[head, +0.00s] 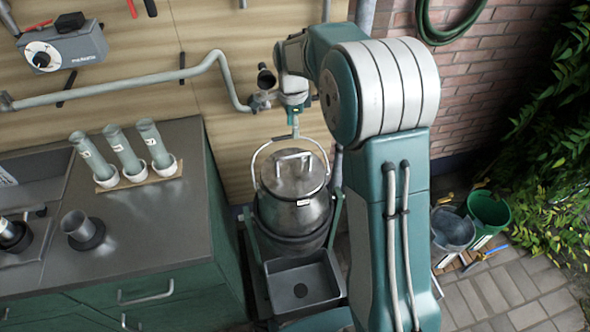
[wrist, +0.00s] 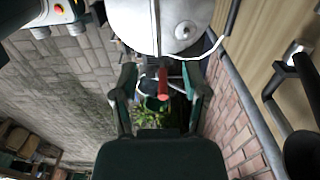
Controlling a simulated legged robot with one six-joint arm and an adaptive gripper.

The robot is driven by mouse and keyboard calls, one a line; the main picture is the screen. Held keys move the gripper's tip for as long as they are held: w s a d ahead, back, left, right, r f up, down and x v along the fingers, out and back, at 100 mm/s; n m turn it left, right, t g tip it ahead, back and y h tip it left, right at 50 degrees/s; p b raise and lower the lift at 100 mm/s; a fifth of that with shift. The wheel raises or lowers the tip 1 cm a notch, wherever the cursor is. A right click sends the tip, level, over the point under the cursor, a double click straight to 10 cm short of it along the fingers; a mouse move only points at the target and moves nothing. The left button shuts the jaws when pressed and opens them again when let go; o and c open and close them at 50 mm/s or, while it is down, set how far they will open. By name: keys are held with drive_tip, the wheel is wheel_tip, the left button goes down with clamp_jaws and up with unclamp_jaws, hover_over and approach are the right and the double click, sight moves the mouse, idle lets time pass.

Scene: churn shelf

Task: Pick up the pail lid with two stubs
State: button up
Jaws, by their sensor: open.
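A metal lid (head: 285,183) sits on a metal pail (head: 292,217) in a green stand. A bar handle (head: 293,155) rises from the lid on two short posts, and a thin wire bail arches over it. In the wrist view the pale round lid (wrist: 200,12) fills the top edge, with a small round stub (wrist: 183,30) on it; a second stub is not clear there. My gripper (head: 295,130) hangs just above the lid, near the bail. In the wrist view my gripper (wrist: 161,72) has its fingers spread, with nothing held between them.
A grey pipe (head: 150,80) runs along the wooden wall behind my gripper. A square grey basin (head: 300,287) is in front of the pail. The counter (head: 150,215) at left holds several tubes. A green bucket (head: 490,212) and a grey bucket (head: 453,232) stand at right.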

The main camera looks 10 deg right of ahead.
hover_over(293, 156)
drive_tip(key=w, duration=0.1)
wheel_tip(293, 156, down, 5)
drive_tip(key=shift+d+f, duration=0.1)
drive_tip(key=shift+f, duration=0.05)
drive_tip(key=f, duration=0.5)
drive_tip(key=shift+s+f, duration=0.25)
drive_tip(key=shift+f, duration=0.1)
drive_tip(key=shift+r, duration=0.1)
clamp_jaws()
